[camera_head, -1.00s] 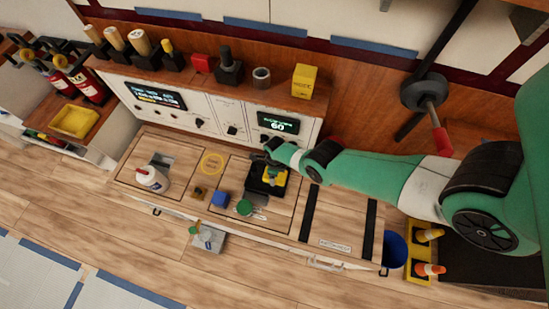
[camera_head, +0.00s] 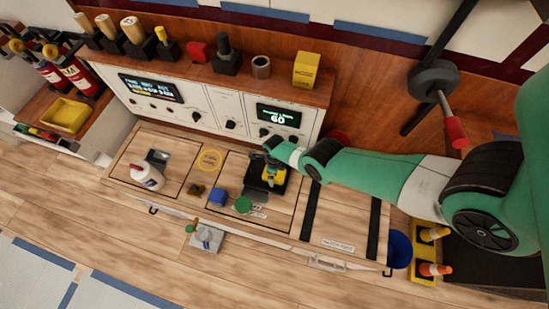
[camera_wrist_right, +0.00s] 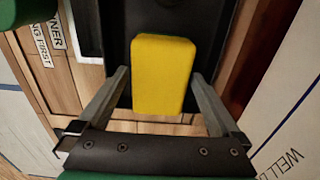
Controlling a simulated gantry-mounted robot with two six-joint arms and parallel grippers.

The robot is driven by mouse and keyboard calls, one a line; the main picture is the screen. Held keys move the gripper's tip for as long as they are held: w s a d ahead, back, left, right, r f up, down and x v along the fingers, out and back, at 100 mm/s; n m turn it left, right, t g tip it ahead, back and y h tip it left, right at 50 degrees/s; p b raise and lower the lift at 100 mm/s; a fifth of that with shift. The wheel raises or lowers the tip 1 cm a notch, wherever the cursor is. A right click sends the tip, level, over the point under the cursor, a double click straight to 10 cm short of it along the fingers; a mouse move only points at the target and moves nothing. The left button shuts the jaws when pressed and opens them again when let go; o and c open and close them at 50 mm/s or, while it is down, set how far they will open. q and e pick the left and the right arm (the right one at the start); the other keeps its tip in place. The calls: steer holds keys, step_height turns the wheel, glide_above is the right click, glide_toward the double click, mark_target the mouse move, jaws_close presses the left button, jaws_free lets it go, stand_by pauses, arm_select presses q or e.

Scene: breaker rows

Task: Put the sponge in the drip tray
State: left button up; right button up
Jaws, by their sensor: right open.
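The yellow sponge (camera_wrist_right: 163,75) shows in the right wrist view as a rounded block over the black tray (camera_wrist_right: 119,17), which I take as the drip tray. It appears to lie on the tray floor, though its underside is hidden. My right gripper (camera_wrist_right: 160,76) is open, with one finger on each side of the sponge and a visible gap at both. In the head view the right gripper (camera_head: 271,159) is above the black tray (camera_head: 257,180), partly covering it and the yellow sponge (camera_head: 269,175). My left gripper is out of view.
The control panel (camera_head: 212,108) rises behind. A blue bin (camera_head: 399,249) is at the right.

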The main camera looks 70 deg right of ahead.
step_height(320, 180, up, 12)
steer(key=p, duration=1.2)
steer(key=shift+r, duration=0.15)
